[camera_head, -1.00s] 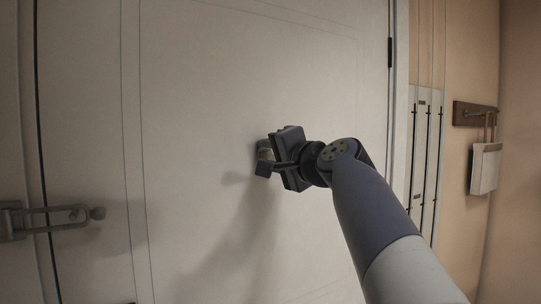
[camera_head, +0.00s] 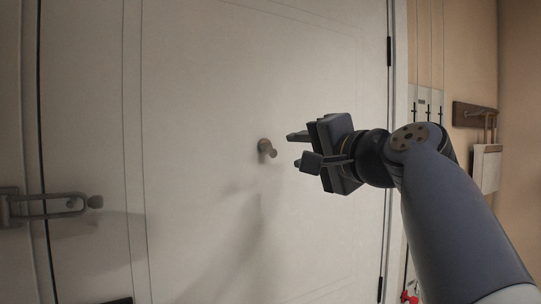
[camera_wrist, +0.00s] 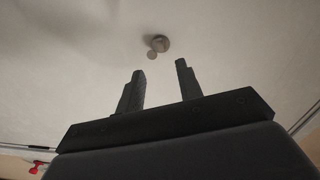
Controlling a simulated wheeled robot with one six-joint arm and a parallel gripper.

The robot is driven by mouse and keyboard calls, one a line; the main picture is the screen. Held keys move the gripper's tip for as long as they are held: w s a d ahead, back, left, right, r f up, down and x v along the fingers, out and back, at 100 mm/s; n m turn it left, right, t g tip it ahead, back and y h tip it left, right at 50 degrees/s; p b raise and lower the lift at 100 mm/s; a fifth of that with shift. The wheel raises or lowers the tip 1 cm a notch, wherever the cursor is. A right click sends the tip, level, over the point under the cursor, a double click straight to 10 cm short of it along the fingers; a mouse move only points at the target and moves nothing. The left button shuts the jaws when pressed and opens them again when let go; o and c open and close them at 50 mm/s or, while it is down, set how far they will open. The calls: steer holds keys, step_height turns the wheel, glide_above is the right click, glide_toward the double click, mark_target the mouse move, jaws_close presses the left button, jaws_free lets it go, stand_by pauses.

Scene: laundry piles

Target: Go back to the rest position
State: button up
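My gripper (camera_head: 299,150) is in front of a white door (camera_head: 200,80), to the right of a small round metal peg (camera_head: 266,149) on the door. The fingers point left, towards the peg, with a clear gap between them and it. The two dark fingers stand apart with nothing between them. In the wrist view the open gripper (camera_wrist: 160,75) shows below the peg (camera_wrist: 159,44), which is beyond the fingertips.
A metal latch (camera_head: 50,206) is at the door's left edge. Hinges (camera_head: 389,52) run along its right edge. On the right wall are a dark wooden hook board (camera_head: 474,113) and a hanging pale item (camera_head: 487,168). A small red object (camera_head: 409,297) is low, beside my arm.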

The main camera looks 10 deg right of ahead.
mark_target(269, 147)
stand_by(0.4)
steer(key=p+x, duration=0.3)
steer(key=x, duration=0.7)
steer(key=shift+p, duration=0.3)
steer(key=shift+w+f+n+b, duration=0.35)
steer(key=shift+n+b, duration=0.45)
steer(key=shift+n, duration=0.2)
steer(key=shift+w, duration=0.1)
steer(key=shift+r, duration=0.1)
